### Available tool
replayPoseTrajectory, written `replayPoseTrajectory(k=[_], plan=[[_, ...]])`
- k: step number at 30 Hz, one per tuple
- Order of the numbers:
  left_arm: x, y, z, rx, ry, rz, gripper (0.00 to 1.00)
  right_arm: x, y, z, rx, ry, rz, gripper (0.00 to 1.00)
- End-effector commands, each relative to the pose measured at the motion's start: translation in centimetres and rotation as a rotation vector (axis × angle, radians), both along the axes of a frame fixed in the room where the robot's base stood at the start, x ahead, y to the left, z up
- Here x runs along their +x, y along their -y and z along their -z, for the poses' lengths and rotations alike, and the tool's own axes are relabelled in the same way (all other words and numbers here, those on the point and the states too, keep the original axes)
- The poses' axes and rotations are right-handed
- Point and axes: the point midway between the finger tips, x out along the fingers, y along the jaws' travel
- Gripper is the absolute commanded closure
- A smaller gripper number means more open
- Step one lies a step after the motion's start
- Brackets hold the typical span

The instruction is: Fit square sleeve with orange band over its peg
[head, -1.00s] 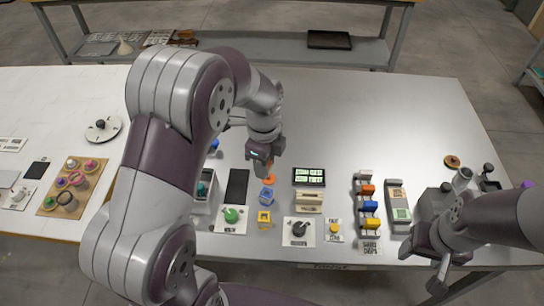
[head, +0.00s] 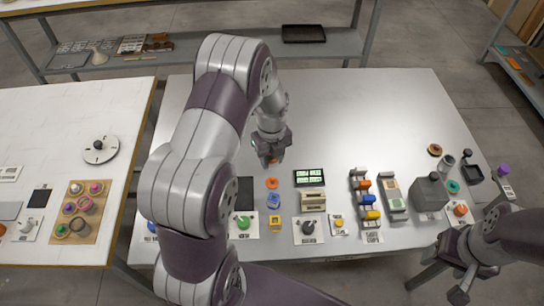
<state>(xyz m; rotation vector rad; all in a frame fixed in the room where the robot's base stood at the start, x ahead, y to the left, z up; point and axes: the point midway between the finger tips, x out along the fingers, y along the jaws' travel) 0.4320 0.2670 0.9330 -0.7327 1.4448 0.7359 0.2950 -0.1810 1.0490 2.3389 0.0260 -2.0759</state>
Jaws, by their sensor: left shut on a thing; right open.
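My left gripper (head: 272,148) is shut on a small piece, held above the far end of a short column of coloured pieces on the metal table. Only a bit of orange shows between the fingers, likely the orange-banded sleeve (head: 274,160); its shape is mostly hidden. Just in front of it lie an orange piece (head: 272,183), a blue piece (head: 274,201) and a yellow square piece (head: 274,222). I cannot tell which is the peg. My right gripper (head: 462,280) is open and empty near the front right table edge.
A screen box (head: 309,178), a knob panel (head: 309,229) and a rack of coloured clips (head: 365,200) stand to the right. A green-knob panel (head: 242,223) and black pad (head: 244,191) are to the left. The table's back is clear.

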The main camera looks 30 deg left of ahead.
Motion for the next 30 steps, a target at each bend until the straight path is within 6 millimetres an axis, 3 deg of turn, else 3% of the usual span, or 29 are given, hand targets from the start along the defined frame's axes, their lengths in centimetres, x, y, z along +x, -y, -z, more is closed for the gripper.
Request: replayPoseTrajectory(k=[2,18,30], plan=[[0.0,0.0,-0.2,0.000,-0.001,0.000,0.93,0.0,0.0,-0.5,0.000,0.000,0.000,0.39],[0.0,0.0,5.6,0.000,0.000,-0.001,0.93,0.0,0.0,3.4,0.000,0.000,0.000,0.39],[0.0,0.0,5.8,0.000,0.000,-0.001,0.93,0.0,0.0,3.4,0.000,0.000,0.000,0.39]])
